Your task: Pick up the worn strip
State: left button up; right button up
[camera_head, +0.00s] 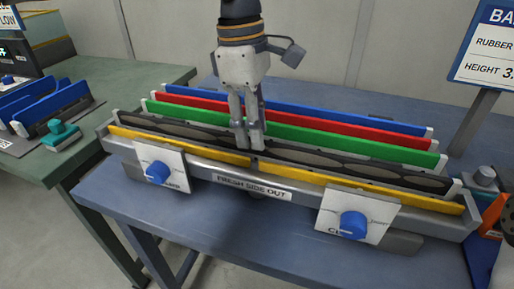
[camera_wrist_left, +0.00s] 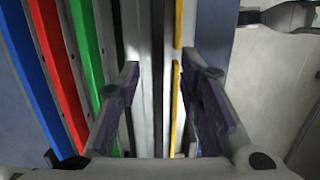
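The worn strip (camera_head: 330,160) appears to be the long dark grey strip with a wavy edge. It stands on edge in the fixture between the green and yellow strips. My left gripper (camera_head: 247,140) points down over the middle of this strip and hides part of it. In the left wrist view the left gripper (camera_wrist_left: 160,75) has its two fingers apart, with the dark strip (camera_wrist_left: 158,85) running between them. No grip on it shows. My right gripper is not in view.
Green (camera_head: 300,137), red (camera_head: 300,123) and blue (camera_head: 300,108) strips stand in rows behind. The yellow strip (camera_head: 350,189) is in front, above two blue knobs (camera_head: 158,172) (camera_head: 353,224). A sign (camera_head: 487,50) stands right. A green table (camera_head: 115,80) is left.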

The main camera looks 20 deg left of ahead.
pick_arm(q)
notch_tip(320, 180, down, 2)
jog(key=shift+d+f, duration=0.1)
jog(key=shift+d, duration=0.05)
grip_shut()
jog(key=shift+r, duration=0.2)
